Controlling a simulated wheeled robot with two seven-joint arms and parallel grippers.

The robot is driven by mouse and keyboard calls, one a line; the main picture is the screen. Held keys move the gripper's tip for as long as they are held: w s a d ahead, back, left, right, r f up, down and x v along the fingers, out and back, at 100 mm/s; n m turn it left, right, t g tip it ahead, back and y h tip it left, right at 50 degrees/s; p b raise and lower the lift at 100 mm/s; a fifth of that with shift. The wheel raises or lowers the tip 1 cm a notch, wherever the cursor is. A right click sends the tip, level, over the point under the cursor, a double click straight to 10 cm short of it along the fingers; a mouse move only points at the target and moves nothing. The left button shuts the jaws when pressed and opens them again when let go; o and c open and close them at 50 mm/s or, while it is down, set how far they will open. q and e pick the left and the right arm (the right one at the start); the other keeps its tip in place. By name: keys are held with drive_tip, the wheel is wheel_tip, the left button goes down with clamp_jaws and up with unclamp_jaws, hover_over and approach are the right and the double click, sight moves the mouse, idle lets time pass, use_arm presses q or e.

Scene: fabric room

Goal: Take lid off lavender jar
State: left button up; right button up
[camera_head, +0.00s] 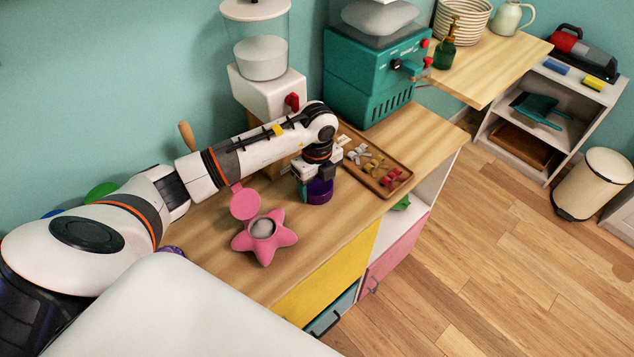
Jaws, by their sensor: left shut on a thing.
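The lavender jar (318,196) shows as a small purple round thing standing on the wooden counter (335,225), left of the wooden tray. My left gripper (314,181) comes down on it from above and is shut on its upper part. The fingers and wrist cover much of the top. I cannot tell where the lid ends and the body begins, or whether there is a gap between them. My right gripper is not in view.
A pink star-shaped container (281,239) with a round pink flap is nearer on the counter. The wooden tray (397,187) holds small coloured pieces. A white dispenser (250,89) and a teal machine (371,80) stand behind. The front counter strip is clear.

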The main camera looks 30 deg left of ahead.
use_arm(q)
drive_tip(key=shift+f, duration=0.2)
drive_tip(key=o, duration=1.1)
drive_tip(key=shift+r, duration=0.1)
